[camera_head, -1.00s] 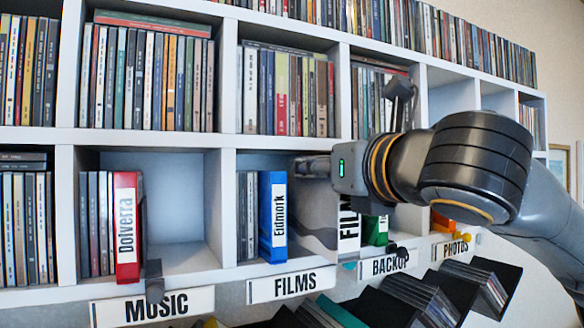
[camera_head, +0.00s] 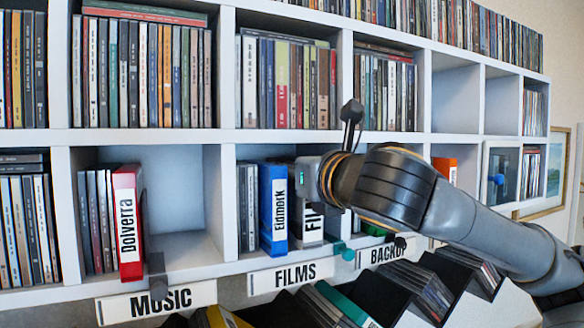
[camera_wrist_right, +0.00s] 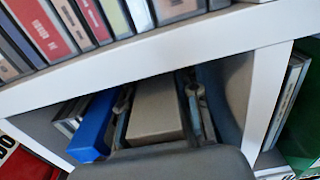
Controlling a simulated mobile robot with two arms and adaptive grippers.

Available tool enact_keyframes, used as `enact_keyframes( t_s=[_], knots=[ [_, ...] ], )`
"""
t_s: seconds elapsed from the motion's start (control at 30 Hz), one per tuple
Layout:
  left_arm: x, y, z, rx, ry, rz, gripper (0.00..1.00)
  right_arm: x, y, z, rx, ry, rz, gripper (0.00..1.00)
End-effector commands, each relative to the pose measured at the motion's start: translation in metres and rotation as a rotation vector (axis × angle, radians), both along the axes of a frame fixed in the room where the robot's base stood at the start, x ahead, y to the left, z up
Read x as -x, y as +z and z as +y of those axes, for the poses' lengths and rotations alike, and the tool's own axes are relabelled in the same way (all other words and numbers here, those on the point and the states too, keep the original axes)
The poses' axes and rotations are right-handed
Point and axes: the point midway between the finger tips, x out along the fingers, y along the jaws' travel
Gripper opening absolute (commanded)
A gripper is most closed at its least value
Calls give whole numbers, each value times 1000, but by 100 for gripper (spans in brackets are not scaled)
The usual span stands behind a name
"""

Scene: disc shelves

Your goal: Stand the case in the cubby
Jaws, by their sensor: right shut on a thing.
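That view also shows the blue case (camera_wrist_right: 93,128) left of the fingers. I cannot tell whether the case's bottom rests on the shelf. My left gripper is not in view.
The MUSIC cubby (camera_head: 190,248) at left holds a red Dolverra case (camera_head: 128,220) and several thin cases, with free room on its right. The shelf board (camera_wrist_right: 180,62) runs close above the gripper. Black bins (camera_head: 385,300) of discs stand below.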

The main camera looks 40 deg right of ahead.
Motion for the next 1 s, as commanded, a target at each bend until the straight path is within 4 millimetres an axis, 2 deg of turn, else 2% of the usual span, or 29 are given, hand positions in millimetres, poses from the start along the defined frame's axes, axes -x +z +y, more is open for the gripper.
enact_keyframes(
  t_s=[0.07,0.1,0.13,0.17,0.63,0.77,1.0],
  knots=[
    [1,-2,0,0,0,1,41,0,-2,0,1,0,-2,0],
    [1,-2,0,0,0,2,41,0,-3,0,0,0,-1,33],
    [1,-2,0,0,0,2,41,0,-3,0,0,0,0,39],
    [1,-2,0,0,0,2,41,0,-3,0,0,0,0,41],
    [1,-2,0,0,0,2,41,2,0,1,1,1,-1,41],
    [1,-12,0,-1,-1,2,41,21,-1,7,2,2,-6,41],
    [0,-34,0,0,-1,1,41,72,-1,23,3,1,-9,41]
  ],
)
